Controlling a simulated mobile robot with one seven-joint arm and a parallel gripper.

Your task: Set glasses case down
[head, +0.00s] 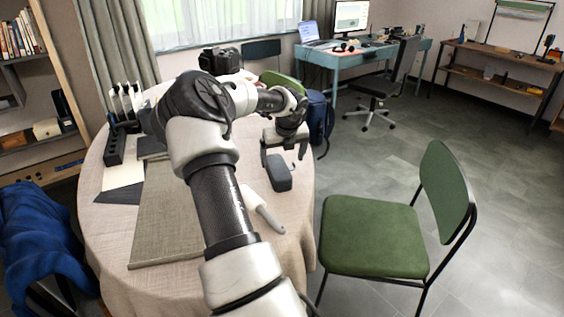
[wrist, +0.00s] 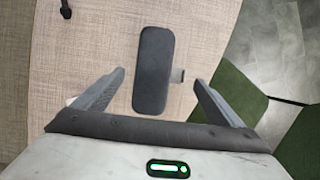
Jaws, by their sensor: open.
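The glasses case (wrist: 153,70) is a dark grey, long, rounded block. It lies on the beige cloth of the round table (wrist: 95,40). In the head view the case (head: 280,178) is near the table's right edge, just below my gripper (head: 283,150). My gripper is open. In the wrist view its fingers (wrist: 160,80) stand wide on both sides of the case's lower part, with a gap on each side. A small pale grey piece shows at the case's right side in the wrist view, and I cannot tell what it is.
A white-handled tool (head: 262,208) lies nearer on the table. A grey-brown mat (head: 160,225) and a dark holder (head: 114,145) are to the left. A green chair (head: 375,240) stands close to the table's right edge. My arm hides much of the table's middle.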

